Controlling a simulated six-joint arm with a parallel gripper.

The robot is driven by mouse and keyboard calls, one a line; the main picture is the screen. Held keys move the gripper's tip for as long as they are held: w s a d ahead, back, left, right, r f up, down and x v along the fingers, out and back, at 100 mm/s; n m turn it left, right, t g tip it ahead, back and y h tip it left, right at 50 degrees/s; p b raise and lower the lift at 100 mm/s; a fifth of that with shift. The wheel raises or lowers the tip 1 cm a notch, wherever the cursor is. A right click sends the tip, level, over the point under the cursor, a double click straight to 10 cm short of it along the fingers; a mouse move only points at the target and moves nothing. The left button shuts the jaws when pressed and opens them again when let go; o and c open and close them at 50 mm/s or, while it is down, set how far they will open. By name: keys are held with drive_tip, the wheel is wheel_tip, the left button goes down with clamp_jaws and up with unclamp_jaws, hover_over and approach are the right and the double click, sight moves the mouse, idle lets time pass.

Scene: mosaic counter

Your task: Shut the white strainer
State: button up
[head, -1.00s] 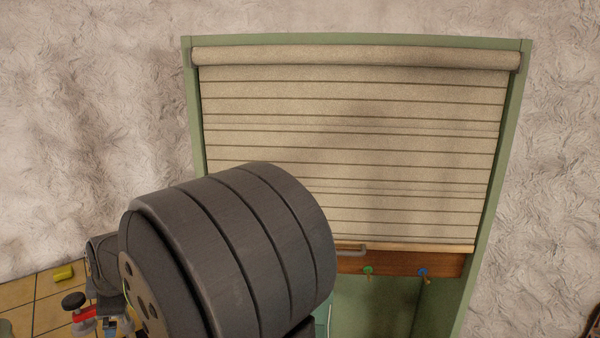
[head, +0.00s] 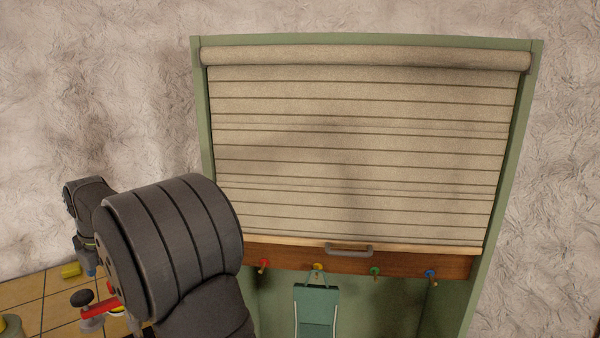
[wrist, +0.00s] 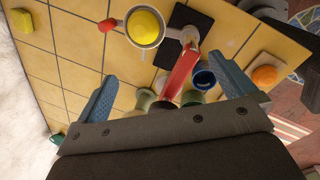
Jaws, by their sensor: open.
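The wrist view shows a round pale-rimmed thing (wrist: 134,38) with a yellow round piece inside and a red knob (wrist: 107,25) at its left; I take it for the white strainer. A red lever (wrist: 178,75) stands beside it, joined to a white part. In the head view the red lever (head: 100,309) shows at the lower left with a dark knob, partly hidden by my arm. My gripper (wrist: 163,66) is open and empty, its blue fingers apart above the counter, with the lever between them in the picture. In the head view only a blue bit of my gripper (head: 90,269) shows.
A green cabinet with a rolled shutter (head: 360,150) and coloured hooks stands at the wall.

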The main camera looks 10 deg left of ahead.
drive_tip(key=shift+w+a+r+n, duration=0.15)
drive_tip(key=shift+w+n, duration=0.05)
drive_tip(key=shift+n, duration=0.2)
drive_tip(key=shift+c, duration=0.2)
